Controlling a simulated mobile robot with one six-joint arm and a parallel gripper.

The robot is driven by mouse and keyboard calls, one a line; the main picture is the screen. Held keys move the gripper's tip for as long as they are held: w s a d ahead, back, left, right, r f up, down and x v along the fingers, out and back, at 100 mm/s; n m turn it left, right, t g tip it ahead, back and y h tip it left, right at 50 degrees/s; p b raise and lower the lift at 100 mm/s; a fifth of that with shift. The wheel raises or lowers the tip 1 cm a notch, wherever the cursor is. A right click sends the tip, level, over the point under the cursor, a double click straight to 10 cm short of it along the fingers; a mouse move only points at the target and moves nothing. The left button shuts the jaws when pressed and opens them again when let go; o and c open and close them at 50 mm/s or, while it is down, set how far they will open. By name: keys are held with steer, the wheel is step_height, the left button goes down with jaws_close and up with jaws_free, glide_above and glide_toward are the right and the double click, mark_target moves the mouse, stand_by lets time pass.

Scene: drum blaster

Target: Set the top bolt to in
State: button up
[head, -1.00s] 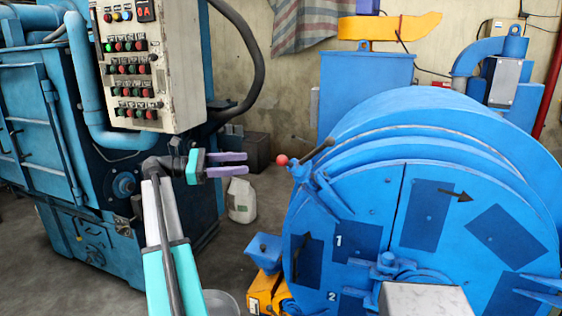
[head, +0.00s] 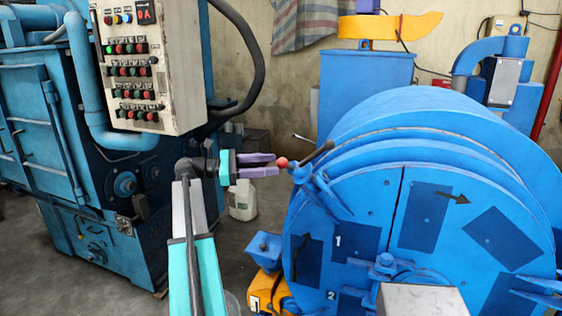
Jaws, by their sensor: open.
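The blue drum blaster (head: 340,207) stands at the right with its round door facing me. At the door's upper left edge is the top bolt (head: 320,158), a dark handle bar with a red ball (head: 282,162) at its left end. My gripper (head: 277,164) is open, its purple fingers pointing right, level with the red ball. The fingertips are right at the ball in the picture. I cannot tell whether they touch it or straddle it. The bolt's seat behind the bar is too small to make out.
A control panel (head: 150,60) on a blue machine (head: 40,110) stands at the left. A white jug (head: 242,203) is on the floor behind my arm. An orange and blue unit (head: 266,280) sits low beside the door.

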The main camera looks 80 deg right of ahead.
mark_target(281, 164)
steer(key=shift+p+x, duration=0.55)
steer(key=shift+x, duration=1.8)
jaws_close()
